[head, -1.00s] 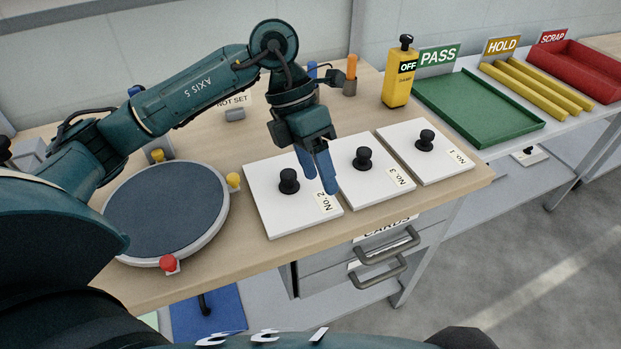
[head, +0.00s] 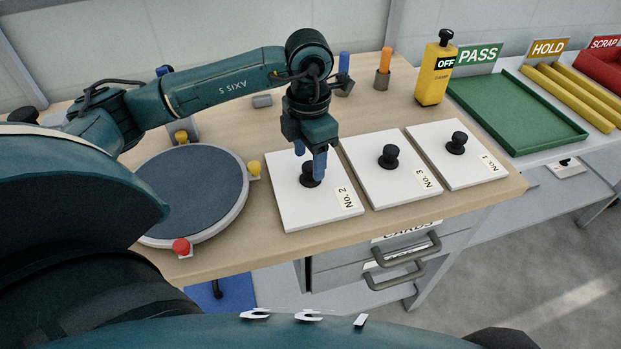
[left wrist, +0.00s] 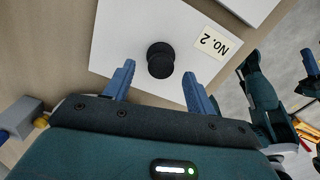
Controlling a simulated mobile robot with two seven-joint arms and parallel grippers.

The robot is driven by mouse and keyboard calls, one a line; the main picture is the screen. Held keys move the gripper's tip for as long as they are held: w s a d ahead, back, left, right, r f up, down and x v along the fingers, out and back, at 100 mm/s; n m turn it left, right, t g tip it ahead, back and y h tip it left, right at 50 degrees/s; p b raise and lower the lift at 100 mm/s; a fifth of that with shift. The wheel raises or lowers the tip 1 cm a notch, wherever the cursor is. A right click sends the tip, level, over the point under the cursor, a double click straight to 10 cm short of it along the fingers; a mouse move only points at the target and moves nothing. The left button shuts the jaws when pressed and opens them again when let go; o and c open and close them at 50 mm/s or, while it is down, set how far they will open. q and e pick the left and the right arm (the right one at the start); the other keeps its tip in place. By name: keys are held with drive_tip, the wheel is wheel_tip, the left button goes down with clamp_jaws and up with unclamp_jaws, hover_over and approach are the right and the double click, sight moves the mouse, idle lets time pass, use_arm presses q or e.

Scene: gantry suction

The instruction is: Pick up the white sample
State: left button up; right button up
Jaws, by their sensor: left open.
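Three white square samples with black knobs lie in a row on the wooden bench: No. 2 (head: 287,205), No. 3 (head: 385,191) and No. 1 (head: 482,172). My left gripper (head: 310,170) is open, pointing down over sample No. 2. Its blue fingers stand near the black knob (head: 312,176) and partly hide it. In the left wrist view, sample No. 2 (left wrist: 115,38) lies beyond the fingertips (left wrist: 158,82), and its black knob (left wrist: 160,60) shows between and just past them. I see no contact.
A round dark turntable (head: 195,190) with red and yellow knobs sits left of No. 2. A yellow clamp switch (head: 436,72) reading OFF stands behind No. 1. The green PASS tray (head: 515,112), yellow HOLD rack (head: 565,95) and red SCRAP tray (head: 604,68) are at right.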

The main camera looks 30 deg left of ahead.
sight(311, 165)
use_arm(q)
drive_tip(key=shift+w+d+f, duration=0.1)
drive_tip(key=shift+w+f, duration=0.05)
drive_tip(key=shift+f, duration=1.7)
clamp_jaws()
